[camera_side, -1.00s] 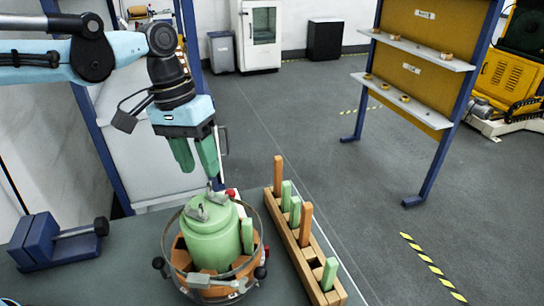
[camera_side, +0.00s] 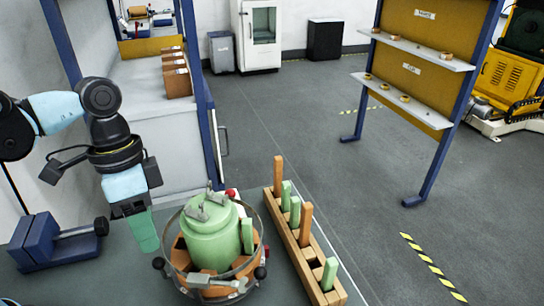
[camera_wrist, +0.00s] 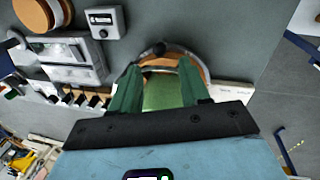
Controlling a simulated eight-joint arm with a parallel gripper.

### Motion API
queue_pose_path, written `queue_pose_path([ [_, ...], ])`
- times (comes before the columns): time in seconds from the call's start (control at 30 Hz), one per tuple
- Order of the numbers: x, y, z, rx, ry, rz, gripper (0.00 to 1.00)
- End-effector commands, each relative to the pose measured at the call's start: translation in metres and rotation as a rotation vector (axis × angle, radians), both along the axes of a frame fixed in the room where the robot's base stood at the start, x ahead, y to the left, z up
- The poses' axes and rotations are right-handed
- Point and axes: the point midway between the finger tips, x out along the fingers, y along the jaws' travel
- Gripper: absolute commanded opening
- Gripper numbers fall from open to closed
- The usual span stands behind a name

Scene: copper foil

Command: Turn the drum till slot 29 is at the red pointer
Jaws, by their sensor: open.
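The drum (camera_side: 212,240) is a pale green canister with orange segments around its lower part, standing upright inside a metal ring with dark knobs. A red piece (camera_side: 232,194), perhaps the pointer, shows at its back rim. A green block (camera_side: 247,235) stands upright at the drum's right side. Slot numbers cannot be read. My gripper (camera_side: 147,245) is left of the drum, apart from it, with green fingers pointing down. In the wrist view my gripper (camera_wrist: 160,66) has its fingers spread and empty, with the drum (camera_wrist: 163,93) partly hidden behind them.
A wooden rack (camera_side: 295,245) with several upright green and orange blocks stands right of the drum. A blue clamp-like block (camera_side: 45,240) with a handle lies at the left. A shelf stand (camera_side: 415,75) is further back on open floor.

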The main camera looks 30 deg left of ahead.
Motion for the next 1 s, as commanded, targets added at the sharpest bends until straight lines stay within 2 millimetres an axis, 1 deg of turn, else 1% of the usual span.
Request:
queue_pose_path([
  [0.03, -0.001, -0.001, -0.007, 0.000, 0.000, -0.002, 0.46],
  [0.2, -0.003, -0.005, -0.028, 0.000, 0.000, 0.000, 0.46],
  [0.5, -0.007, -0.010, -0.061, 0.000, 0.000, 0.000, 0.46],
  [0.73, -0.008, -0.012, -0.075, 0.000, -0.001, 0.002, 0.46],
  [1.0, -0.009, -0.013, -0.079, 0.000, -0.001, 0.002, 0.46],
])
